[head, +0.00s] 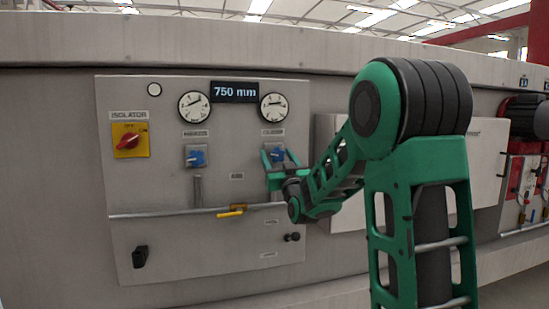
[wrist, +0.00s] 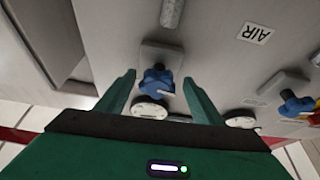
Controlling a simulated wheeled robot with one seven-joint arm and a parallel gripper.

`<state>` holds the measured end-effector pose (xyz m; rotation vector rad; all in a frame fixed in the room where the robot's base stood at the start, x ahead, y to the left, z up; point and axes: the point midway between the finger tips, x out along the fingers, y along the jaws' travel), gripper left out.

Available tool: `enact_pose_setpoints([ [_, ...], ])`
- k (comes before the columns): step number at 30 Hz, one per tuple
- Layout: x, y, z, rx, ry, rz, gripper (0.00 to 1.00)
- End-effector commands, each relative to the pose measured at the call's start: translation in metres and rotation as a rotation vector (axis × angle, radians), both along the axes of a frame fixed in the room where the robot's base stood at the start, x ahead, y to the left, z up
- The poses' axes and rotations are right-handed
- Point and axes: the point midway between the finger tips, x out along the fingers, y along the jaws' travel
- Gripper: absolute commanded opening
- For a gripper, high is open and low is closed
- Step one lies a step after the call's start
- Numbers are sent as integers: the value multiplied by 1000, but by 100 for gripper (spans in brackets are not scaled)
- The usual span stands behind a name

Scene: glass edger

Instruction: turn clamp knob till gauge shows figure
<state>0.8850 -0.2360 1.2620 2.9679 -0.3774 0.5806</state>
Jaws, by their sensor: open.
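A blue knob (head: 277,155) on a grey square plate sits on the right of the panel, below the right round gauge (head: 273,107). My gripper (head: 280,158) is at this knob, with its fingers open. In the wrist view, which is upside down, the knob (wrist: 156,82) lies between the spread fingertips of my gripper (wrist: 154,84), with gaps on both sides. A second blue knob (head: 195,158) sits below the left round gauge (head: 194,106). The labels under the gauges are too blurred to read surely, and so are the dial figures.
A display (head: 235,92) between the gauges reads 750 mm. A red isolator switch (head: 128,141) on yellow is at the left. A horizontal pipe (head: 160,214) with a yellow-handled valve (head: 232,212) runs below the knobs. A pale box (head: 335,200) stands right, partly behind my arm.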

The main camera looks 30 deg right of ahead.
Motion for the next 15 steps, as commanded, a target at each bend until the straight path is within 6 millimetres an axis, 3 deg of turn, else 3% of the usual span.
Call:
enact_pose_setpoints([
  [13,0,-17,4,0,0,-16,61],
  [15,0,-19,4,0,1,-18,47],
])
